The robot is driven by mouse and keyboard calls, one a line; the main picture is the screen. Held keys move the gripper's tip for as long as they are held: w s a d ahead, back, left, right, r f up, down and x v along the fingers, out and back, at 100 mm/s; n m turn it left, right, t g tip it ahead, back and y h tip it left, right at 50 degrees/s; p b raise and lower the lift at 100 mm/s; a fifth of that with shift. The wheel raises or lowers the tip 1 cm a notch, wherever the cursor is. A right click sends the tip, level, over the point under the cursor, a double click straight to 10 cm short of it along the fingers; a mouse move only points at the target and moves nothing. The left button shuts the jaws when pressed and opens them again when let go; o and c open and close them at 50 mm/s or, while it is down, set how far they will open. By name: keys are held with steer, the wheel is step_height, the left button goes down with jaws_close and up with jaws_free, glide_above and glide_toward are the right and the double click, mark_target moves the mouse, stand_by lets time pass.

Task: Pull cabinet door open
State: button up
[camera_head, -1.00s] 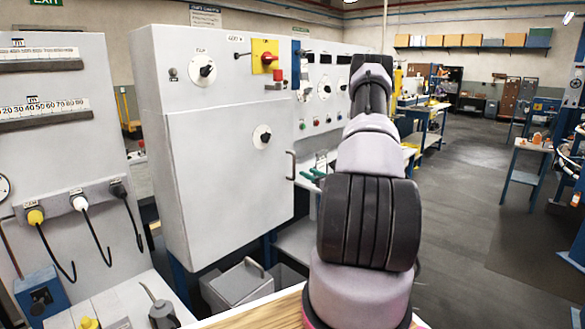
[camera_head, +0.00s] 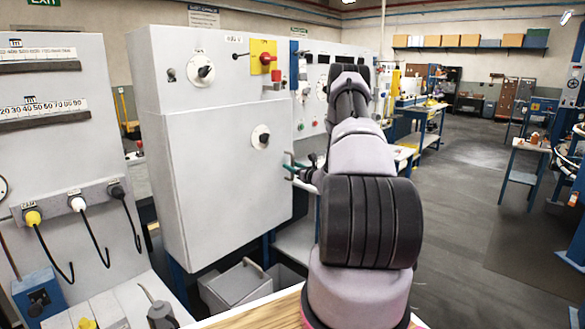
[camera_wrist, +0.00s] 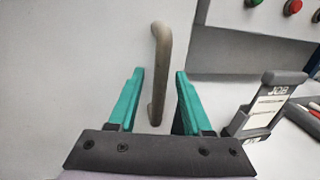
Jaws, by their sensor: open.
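The cabinet door (camera_head: 215,190) is a light grey panel on the front of a grey cabinet. It looks shut, flush with the cabinet. Its handle (camera_wrist: 158,70) is a grey bar near the door's right edge. My gripper (camera_wrist: 158,72) has teal fingers and is open, with one finger on each side of the handle in the wrist view. I cannot tell whether either finger touches it.
A round dial (camera_head: 261,136) sits on the door. A yellow and red switch (camera_head: 264,58) is above it. A grey bin (camera_head: 238,288) stands under the cabinet. In the wrist view, a JOB card holder (camera_wrist: 265,105) is close to the right finger. Open floor (camera_head: 455,220) lies to the right.

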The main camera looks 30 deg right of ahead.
jaws_close()
stand_by(1.3)
